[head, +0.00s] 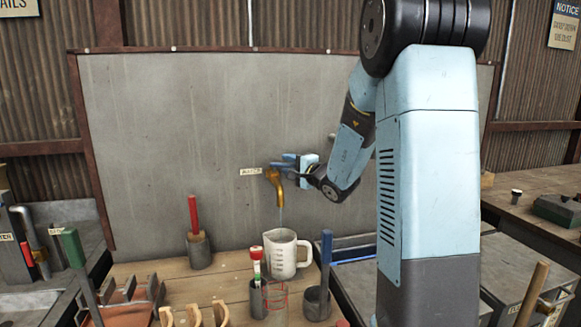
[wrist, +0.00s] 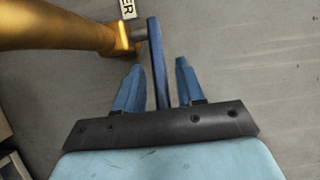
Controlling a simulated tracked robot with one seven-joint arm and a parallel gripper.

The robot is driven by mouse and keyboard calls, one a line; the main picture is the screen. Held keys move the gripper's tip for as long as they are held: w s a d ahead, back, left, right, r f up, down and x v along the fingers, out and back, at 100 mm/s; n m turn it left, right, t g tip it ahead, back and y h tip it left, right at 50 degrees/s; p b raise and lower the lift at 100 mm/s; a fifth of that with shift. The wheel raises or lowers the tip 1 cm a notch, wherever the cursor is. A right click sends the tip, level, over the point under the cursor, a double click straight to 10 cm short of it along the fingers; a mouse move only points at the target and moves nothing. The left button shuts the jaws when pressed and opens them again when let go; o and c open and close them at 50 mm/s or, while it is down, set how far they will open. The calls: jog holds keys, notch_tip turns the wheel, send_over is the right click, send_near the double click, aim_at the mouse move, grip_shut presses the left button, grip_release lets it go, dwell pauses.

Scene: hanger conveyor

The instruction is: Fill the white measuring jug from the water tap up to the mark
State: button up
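The white measuring jug (head: 287,253) stands upright on the wooden bench below the brass water tap (head: 275,182). Dark marks show on its side; the water level inside is hidden. A thin pale stream (head: 280,214) runs from the spout down to the jug. My gripper (head: 291,168) is at the tap's blue lever. In the wrist view, the brass tap (wrist: 60,27) is at upper left and the blue lever (wrist: 158,62) stands between the two fingers of my gripper (wrist: 158,80). The fingers are apart, with a gap showing on each side of the lever.
A red-handled tool stands in a grey holder (head: 198,250) left of the jug. A blue-handled tool in another holder (head: 317,303) is close at its right. A red-capped tube (head: 257,263) stands in front. Wooden pieces (head: 194,315) are at the front edge.

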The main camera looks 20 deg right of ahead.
jog(key=v, duration=1.3)
jog(key=shift+s, duration=0.25)
jog(key=shift+d, duration=0.1)
jog(key=shift+c, duration=0.4)
dwell(0.9)
